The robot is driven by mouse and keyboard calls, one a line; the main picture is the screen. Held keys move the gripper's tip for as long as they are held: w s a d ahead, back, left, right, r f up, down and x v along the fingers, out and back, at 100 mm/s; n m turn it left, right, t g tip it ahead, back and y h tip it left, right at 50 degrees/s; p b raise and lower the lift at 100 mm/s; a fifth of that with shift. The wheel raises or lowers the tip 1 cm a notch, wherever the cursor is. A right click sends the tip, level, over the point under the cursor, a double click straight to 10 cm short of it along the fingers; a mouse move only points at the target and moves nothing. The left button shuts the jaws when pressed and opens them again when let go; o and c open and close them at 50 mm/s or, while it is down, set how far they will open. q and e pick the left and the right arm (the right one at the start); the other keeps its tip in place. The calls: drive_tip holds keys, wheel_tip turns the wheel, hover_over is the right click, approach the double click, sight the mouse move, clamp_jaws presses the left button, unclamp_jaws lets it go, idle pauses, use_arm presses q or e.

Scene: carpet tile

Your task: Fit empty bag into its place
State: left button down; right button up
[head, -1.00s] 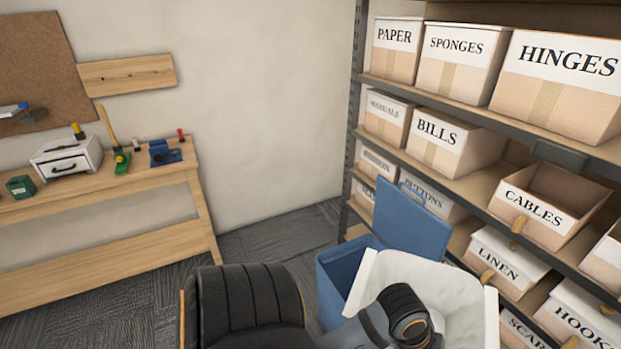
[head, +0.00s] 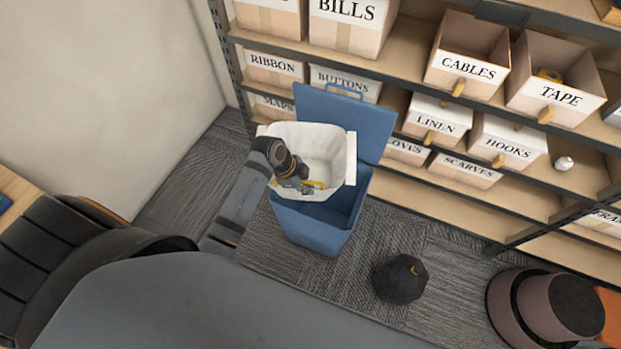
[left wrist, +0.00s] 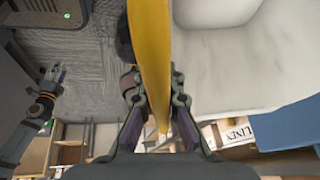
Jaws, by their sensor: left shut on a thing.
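The empty bag (head: 292,137) is white and opened wide, with a yellow strip on its near edge. It covers the back and left of the opening of a blue bin (head: 311,232), whose blue lid (head: 368,130) stands open. Part of the bin's opening shows in front. I cannot tell how deep the bag sits. My left gripper (head: 306,187) is shut on the bag's near edge. In the left wrist view the yellow strip (left wrist: 150,60) runs between its fingers, beside the white inside (left wrist: 215,60). My right gripper (left wrist: 56,76) shows small at the left there.
A dark knotted lump (head: 400,279) lies on the carpet right of the bin. Shelves with labelled boxes such as LINEN (head: 436,120) and CABLES (head: 468,70) stand behind the lid. Carpet (head: 440,235) is free between bin and shelves at the right.

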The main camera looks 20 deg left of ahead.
sight(315, 194)
use_arm(q)
drive_tip(key=f+m, duration=0.1)
drive_tip(key=w+d+f+m+g+p, duration=0.1)
drive_tip(key=w+f+m+p, duration=0.1)
drive_tip(key=shift+w+d+g+h, duration=0.1)
drive_tip(key=shift+d+g+h, duration=0.2)
drive_tip(key=shift+g, duration=0.1)
drive_tip(key=shift+f, duration=0.35)
drive_tip(key=shift+d, duration=0.1)
drive_tip(key=shift+m, duration=0.3)
drive_tip(key=shift+f+b, duration=0.75)
drive_tip(key=shift+f, duration=0.4)
use_arm(e)
drive_tip(key=shift+w+a+r, duration=0.1)
drive_tip(key=shift+a+r, duration=0.05)
drive_tip(key=shift+r, duration=0.75)
use_arm(q)
drive_tip(key=shift+f+p, duration=0.15)
drive_tip(key=shift+p, duration=0.2)
use_arm(e)
drive_tip(key=shift+r, duration=0.25)
drive_tip(key=shift+a, duration=0.15)
